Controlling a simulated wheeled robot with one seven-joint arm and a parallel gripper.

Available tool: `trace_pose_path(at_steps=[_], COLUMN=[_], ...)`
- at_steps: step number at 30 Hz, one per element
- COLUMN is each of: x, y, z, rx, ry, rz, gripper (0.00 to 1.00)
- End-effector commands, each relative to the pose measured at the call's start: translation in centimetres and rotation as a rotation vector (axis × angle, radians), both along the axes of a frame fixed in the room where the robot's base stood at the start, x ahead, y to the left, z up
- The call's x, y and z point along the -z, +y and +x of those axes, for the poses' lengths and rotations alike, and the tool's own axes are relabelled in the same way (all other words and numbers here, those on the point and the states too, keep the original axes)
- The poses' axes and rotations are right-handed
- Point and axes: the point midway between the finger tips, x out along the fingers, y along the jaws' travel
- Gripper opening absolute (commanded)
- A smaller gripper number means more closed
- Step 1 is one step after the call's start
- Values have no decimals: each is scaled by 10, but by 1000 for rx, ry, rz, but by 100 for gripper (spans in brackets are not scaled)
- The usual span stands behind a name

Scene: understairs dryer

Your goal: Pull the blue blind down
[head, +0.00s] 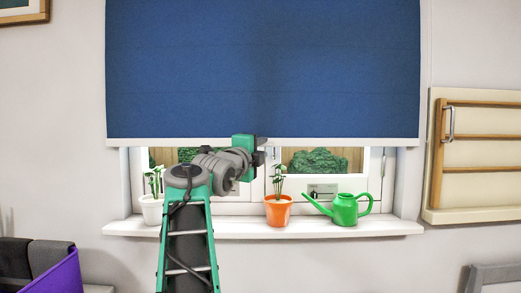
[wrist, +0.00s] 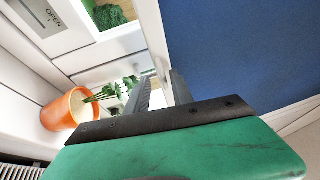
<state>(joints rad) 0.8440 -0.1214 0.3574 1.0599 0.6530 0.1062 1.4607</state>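The blue blind (head: 262,70) hangs over the upper part of the window, with a pale bar (head: 340,142) along its lower edge. The blind (wrist: 240,50) fills the upper right of the wrist view. My gripper (head: 260,150) is at the middle of that bar in the head view. In the wrist view its two grey fingers (wrist: 160,92) stand a little apart, with the bar's edge (wrist: 154,30) running in between them. They look shut on the bar, though the contact itself is partly hidden.
An orange pot (head: 278,211) with a plant stands on the sill (head: 250,229), just right of my arm. A green watering can (head: 345,208) is farther right, a white pot (head: 152,211) at left. A wooden rack (head: 480,165) hangs on the right wall.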

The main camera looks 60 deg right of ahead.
Motion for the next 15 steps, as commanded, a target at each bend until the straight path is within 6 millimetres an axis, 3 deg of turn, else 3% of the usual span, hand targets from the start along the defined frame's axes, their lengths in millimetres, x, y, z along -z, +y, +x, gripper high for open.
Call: trace_pose_path(at_steps=[5,15], x=[-1,8], y=[10,71], z=[0,-5], rx=[-3,-3], ry=[-2,-1], rz=[-3,0], gripper=[28,28])
